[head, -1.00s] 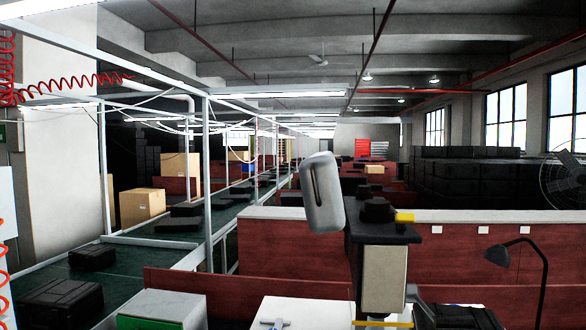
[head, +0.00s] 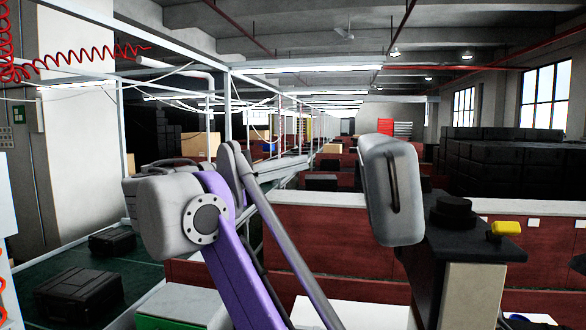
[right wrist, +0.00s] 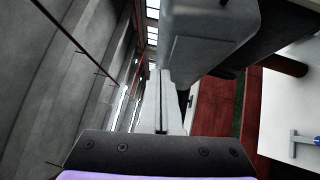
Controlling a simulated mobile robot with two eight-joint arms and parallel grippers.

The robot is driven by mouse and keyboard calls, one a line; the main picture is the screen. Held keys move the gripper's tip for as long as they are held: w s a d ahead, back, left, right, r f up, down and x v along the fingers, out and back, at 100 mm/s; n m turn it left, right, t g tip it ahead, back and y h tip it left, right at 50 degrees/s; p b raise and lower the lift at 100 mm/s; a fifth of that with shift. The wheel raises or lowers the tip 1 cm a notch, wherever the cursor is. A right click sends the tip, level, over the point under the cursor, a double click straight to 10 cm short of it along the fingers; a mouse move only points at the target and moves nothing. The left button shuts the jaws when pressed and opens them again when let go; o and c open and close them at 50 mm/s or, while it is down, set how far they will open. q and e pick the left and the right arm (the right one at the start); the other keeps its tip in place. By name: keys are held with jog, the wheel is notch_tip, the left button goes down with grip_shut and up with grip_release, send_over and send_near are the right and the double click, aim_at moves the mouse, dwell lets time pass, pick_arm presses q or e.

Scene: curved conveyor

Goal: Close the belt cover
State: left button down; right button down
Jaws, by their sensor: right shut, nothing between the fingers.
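The belt cover, as I take it, is a grey rounded panel with a dark slot (head: 394,190), standing raised and tilted at the left of the black-topped machine (head: 455,240). My right arm (head: 228,235), purple and grey, rises from the bottom middle, left of the panel and apart from it in the picture. I cannot clearly make out its fingertips in the head view. In the right wrist view, my right gripper (right wrist: 162,85) is shut and empty; the grey panel (right wrist: 208,38) is close by at the upper right. My left gripper is not in view.
A yellow knob (head: 507,228) sticks out at the machine's right. Black cases (head: 80,292) lie on the green conveyor at left. A red partition (head: 310,240) runs behind the machine. A white table (right wrist: 292,115) with a blue-and-white tool shows in the right wrist view.

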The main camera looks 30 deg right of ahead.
aim_at(381, 174)
jog(key=s+d+r, duration=0.1)
jog(key=d, duration=0.8)
jog(key=shift+s+d+r, duration=0.2)
jog(key=shift+s, duration=0.2)
